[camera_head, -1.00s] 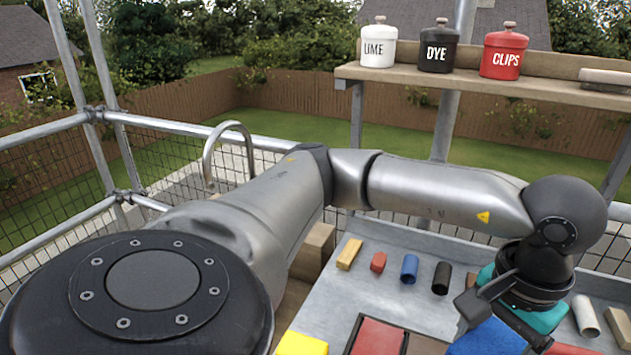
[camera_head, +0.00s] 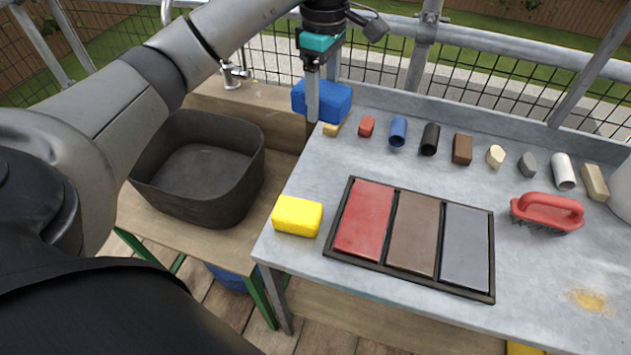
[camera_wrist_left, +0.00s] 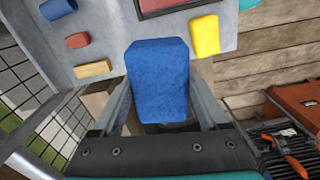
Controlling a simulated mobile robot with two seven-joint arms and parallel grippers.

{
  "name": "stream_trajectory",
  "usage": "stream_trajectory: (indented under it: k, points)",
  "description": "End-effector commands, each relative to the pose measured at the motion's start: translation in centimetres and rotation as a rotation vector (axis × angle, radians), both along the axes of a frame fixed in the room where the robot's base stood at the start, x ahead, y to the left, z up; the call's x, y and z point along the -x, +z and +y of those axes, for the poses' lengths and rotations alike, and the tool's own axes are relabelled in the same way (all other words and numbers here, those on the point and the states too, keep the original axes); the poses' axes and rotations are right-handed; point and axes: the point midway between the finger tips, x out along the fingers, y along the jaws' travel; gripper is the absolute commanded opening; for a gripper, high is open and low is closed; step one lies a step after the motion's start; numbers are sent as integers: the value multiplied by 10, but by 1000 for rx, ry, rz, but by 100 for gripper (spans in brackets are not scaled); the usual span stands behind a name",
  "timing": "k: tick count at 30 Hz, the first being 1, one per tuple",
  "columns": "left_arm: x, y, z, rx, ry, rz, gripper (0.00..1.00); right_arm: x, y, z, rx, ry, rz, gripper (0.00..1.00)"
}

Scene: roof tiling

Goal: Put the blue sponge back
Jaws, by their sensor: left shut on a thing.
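The blue sponge (camera_head: 321,101) is held in my left gripper (camera_head: 312,95) near the far left corner of the metal table. In the left wrist view the blue sponge (camera_wrist_left: 158,80) sits between the two fingers of my left gripper (camera_wrist_left: 165,95), which are shut on its sides. It hides part of what lies below, and I cannot tell its exact height. A yellow sponge (camera_head: 297,216) lies at the table's near left corner. It also shows in the left wrist view (camera_wrist_left: 205,36). My right gripper is not in view.
The metal table (camera_head: 290,178) holds a row of small blocks and tubes along its back, a tray (camera_head: 428,279) of red, brown and grey slabs, and a red-handled brush (camera_head: 547,212). A dark basin (camera_head: 200,200) stands on the wooden bench at left.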

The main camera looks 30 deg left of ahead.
Motion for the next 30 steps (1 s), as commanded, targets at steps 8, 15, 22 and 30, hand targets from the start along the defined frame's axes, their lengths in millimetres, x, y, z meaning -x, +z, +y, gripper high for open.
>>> stream_trajectory:
  k: [8, 15, 22, 30]
  points:
    - [-1, -27, 12, 0, 152, 3, 32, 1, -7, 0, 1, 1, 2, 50]
    - [-1, -91, 11, 0, 150, 4, 32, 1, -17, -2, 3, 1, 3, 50]
    - [-1, -145, 11, 1, 148, 1, 32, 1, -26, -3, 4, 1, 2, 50]
    - [-2, -168, 11, 1, 147, -1, 32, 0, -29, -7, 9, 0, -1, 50]
